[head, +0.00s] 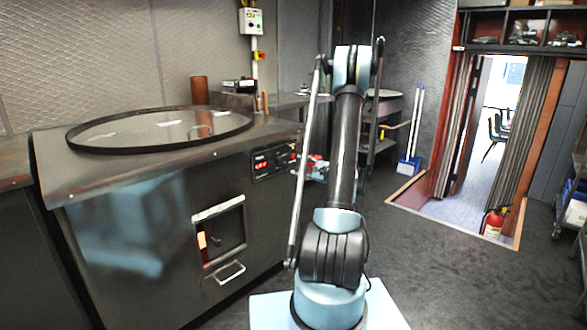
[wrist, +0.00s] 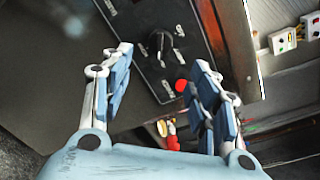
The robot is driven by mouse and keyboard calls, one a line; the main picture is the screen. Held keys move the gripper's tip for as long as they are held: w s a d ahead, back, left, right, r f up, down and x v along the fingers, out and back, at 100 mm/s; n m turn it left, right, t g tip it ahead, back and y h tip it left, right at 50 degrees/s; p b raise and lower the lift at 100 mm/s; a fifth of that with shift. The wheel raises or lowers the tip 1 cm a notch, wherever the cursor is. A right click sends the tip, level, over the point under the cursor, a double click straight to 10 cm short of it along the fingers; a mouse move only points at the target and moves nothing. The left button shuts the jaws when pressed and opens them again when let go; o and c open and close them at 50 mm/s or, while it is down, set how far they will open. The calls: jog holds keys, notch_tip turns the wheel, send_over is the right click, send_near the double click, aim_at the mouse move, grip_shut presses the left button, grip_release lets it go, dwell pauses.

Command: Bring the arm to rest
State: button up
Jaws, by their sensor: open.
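My arm (head: 345,150) stands in the middle of the head view, its upper link nearly upright and its bend at the top. My gripper is not clearly seen there, with my arm in the way. In the wrist view my gripper (wrist: 160,68) is open, its two blue-padded fingers apart with nothing held between them. Beyond the fingers is a dark control panel (wrist: 145,35) with a black knob (wrist: 160,45) and a red button (wrist: 181,85). I cannot tell how far the fingertips are from it.
A steel tandoor counter (head: 150,215) with a round lid (head: 160,128) fills the left. A steel shelf rack (head: 385,130) and a blue dustpan (head: 409,165) stand behind my arm. The dark floor (head: 450,265) at right is open, towards a doorway with a fire extinguisher (head: 493,223).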

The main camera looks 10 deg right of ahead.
jog(key=shift+s+d, duration=0.4)
jog(key=shift+s, duration=0.15)
jog(key=shift+a+r, duration=0.1)
jog(key=s+a+r+n+g+h, duration=0.25)
jog(key=s+a+n+g, duration=0.2)
jog(key=s+a, duration=0.4)
jog(key=s+a+r+n+g+h, duration=0.1)
jog(key=s+a+r+n+g, duration=0.35)
jog(key=s, duration=0.65)
jog(key=s+d+f+n+h, duration=0.2)
jog(key=s+n, duration=0.1)
jog(key=s, duration=0.6)
jog(key=s+d+f+n+g+h, duration=0.1)
jog(key=s+d+f+n+h, duration=0.1)
jog(key=s, duration=0.7)
jog(key=s+d+f+n+g+h, duration=0.1)
jog(key=s+d+f+n+h, duration=0.1)
jog(key=s, duration=0.7)
jog(key=shift+s+f+n+h, duration=0.4)
jog(key=shift+n+h, duration=0.15)
jog(key=shift+n, duration=0.85)
jog(key=shift+w, duration=0.1)
